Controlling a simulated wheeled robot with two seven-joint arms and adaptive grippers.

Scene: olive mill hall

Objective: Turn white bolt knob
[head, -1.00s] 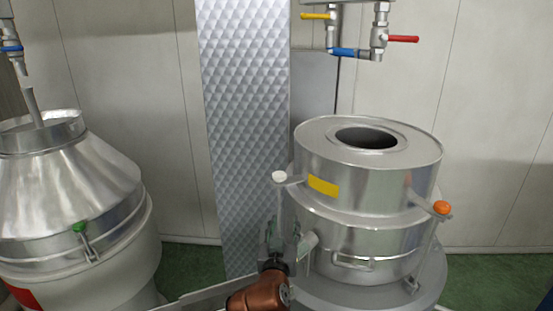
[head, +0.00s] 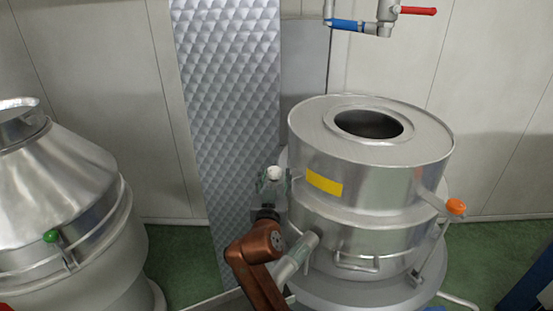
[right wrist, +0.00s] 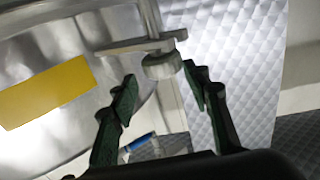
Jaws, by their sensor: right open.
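The white bolt knob (head: 274,173) is on the left side of the steel drum machine (head: 370,190), left of its yellow label. My right gripper (head: 270,184) is at the knob, with the copper-coloured arm below it. In the right wrist view the knob (right wrist: 161,66) looks grey and sits at the end of a metal lever, just ahead of the gap between the fingertips. The right gripper (right wrist: 160,80) is open, with its dark green fingers apart. Whether a finger touches the knob I cannot tell. My left gripper is not in view.
An orange knob (head: 456,206) is on the drum's right side. A cone-topped machine (head: 60,190) with a green knob (head: 51,236) stands at left. A quilted metal panel (head: 230,100) rises behind. A pipe with a red valve handle (head: 418,11) hangs above.

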